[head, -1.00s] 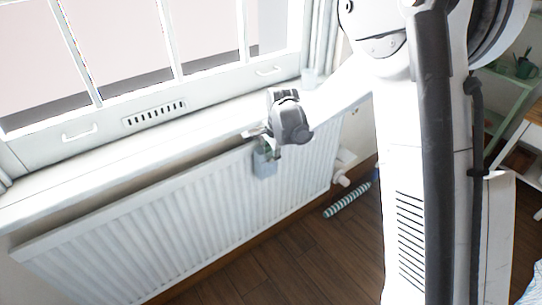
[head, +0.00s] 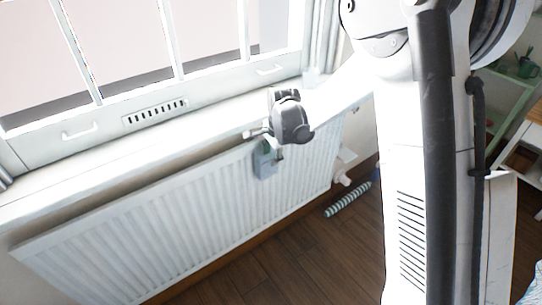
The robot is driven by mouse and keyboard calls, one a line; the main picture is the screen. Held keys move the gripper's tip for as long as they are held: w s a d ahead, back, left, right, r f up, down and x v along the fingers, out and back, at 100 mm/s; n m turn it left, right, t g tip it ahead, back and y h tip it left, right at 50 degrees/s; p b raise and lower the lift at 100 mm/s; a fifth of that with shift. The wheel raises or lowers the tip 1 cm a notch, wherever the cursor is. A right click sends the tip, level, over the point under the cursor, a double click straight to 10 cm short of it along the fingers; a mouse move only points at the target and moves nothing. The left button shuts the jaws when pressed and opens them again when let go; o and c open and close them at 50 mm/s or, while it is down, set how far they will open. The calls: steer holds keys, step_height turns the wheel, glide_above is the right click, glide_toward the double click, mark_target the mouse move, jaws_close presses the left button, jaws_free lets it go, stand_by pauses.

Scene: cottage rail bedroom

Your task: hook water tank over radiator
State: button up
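The water tank (head: 265,164) is a small blue-grey box. It sits upright against the front face of the white radiator (head: 180,215), at the top edge, right of the middle. Its upper part is partly hidden by my gripper, and I cannot make out its hook clearly. My gripper (head: 264,142) is just above the tank, over the radiator's top edge. Its fingers are spread apart, one to the left over the sill side and one to the right in front of the tank. The fingers look clear of the tank.
The white window sill (head: 130,150) runs close above and behind the radiator. A valve (head: 342,178) sits at the radiator's right end. A striped roll (head: 348,200) lies on the wooden floor. The floor (head: 270,265) before the radiator is clear.

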steer(key=v, duration=1.2)
steer(key=s+d+r+n+t+p, duration=0.2)
steer(key=s+d+r+n, duration=0.4)
steer(key=s+r, duration=0.65)
steer(key=s+d+n+t, duration=0.1)
steer(key=s+d+n, duration=0.2)
steer(key=s, duration=0.6)
steer(key=s+d+f+n+t+h+p, duration=0.1)
steer(key=s+d+n, duration=0.1)
steer(key=s, duration=0.6)
steer(key=shift+s+d+f+n+t, duration=0.25)
steer(key=shift+s+d+n+t, duration=0.15)
steer(key=shift+d, duration=0.25)
